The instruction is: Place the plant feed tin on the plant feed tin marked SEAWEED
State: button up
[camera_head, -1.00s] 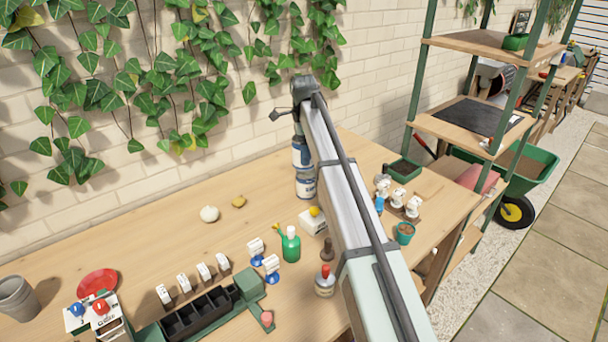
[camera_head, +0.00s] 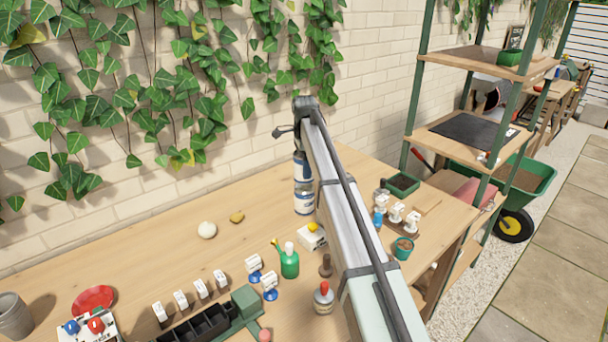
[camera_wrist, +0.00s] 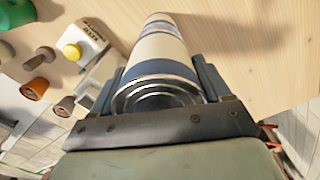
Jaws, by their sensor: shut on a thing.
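My gripper (camera_wrist: 160,78) is shut on a plant feed tin (camera_wrist: 158,48), white with blue bands. The tin's metal end faces the wrist camera, between the fingers. In the head view, the held tin (camera_head: 300,170) is upright below my wrist, partly covered by my arm. A second white and blue tin (camera_head: 303,202) stands on the bench directly beneath it. The two look lined up, with no clear gap between them; I cannot tell whether they touch. No label wording is readable, and the lower tin is not clear in the wrist view.
White-headed items (camera_head: 396,212) and a green tray (camera_head: 402,185) are to the right.

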jog(key=shift+f, duration=1.7)
jog(key=shift+f, duration=0.1)
jog(key=o, duration=1.3)
notch_tip(320, 180, up, 12)
jog(key=shift+r, duration=0.15)
